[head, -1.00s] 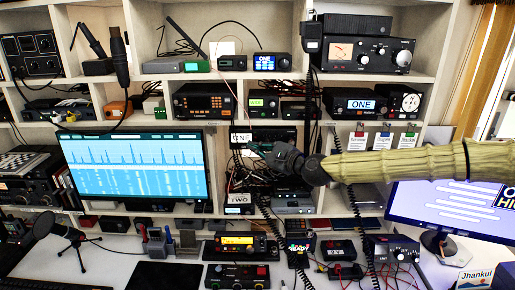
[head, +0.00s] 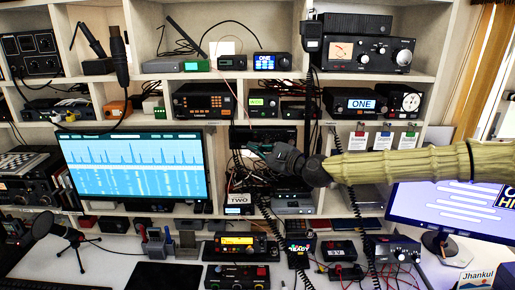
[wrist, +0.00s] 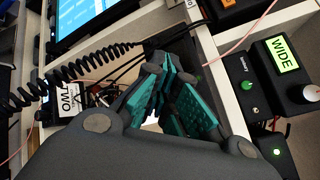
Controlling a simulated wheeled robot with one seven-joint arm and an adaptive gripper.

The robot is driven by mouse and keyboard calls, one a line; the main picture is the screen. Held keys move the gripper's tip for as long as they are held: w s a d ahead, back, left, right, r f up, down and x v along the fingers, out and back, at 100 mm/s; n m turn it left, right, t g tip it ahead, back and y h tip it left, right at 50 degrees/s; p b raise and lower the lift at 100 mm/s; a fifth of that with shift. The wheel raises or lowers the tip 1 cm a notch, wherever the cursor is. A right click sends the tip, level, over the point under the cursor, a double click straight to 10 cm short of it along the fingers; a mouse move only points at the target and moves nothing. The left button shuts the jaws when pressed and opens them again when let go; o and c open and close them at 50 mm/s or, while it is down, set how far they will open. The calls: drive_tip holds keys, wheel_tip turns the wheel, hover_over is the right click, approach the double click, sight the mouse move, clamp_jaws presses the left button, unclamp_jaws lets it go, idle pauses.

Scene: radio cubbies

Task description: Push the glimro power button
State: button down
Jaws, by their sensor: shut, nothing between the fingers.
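My gripper (head: 252,148) is in front of the middle cubbies, just right of the large monitor, with its fingers pointing left in the head view. In the wrist view its teal-padded fingers (wrist: 166,68) are shut with nothing between them. I cannot read the name glimro on any device, so I cannot tell which button is meant. That box also shows in the head view (head: 263,103), above my gripper.
A box marked "TWO" (head: 238,199) sits below my gripper, among tangled cables. A black coiled cord (wrist: 60,78) runs close to the fingers in the wrist view. The monitor (head: 135,168) stands left of the gripper. Cubby dividers and shelves surround it.

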drive_tip(key=shift+s, duration=0.1)
drive_tip(key=shift+s, duration=2.95)
